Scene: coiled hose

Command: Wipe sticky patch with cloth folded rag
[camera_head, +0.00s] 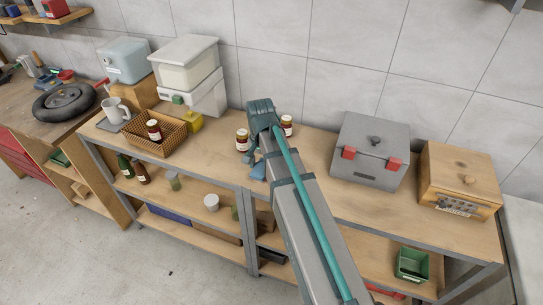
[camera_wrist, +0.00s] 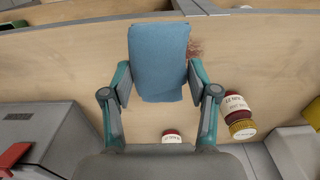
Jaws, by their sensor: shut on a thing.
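A blue folded rag (camera_wrist: 160,62) is between the two fingers of my gripper (camera_wrist: 160,82) in the wrist view, and the gripper is shut on it. A reddish-brown sticky patch (camera_wrist: 195,48) shows on the wooden bench top just beside the rag's right edge. Part of the patch may be hidden under the rag. I cannot tell whether the rag touches the wood. In the head view a bit of the blue rag (camera_head: 259,170) shows left of my arm near the bench's front edge, with my gripper (camera_head: 248,158) partly hidden. The patch cannot be made out there.
Jars with labels (camera_head: 242,139) stand close behind my gripper; others show in the wrist view (camera_wrist: 236,105). A grey box with red latches (camera_head: 368,150) and a wooden box (camera_head: 459,180) stand to the right. A wicker basket (camera_head: 156,139) and yellow block (camera_head: 195,122) stand left.

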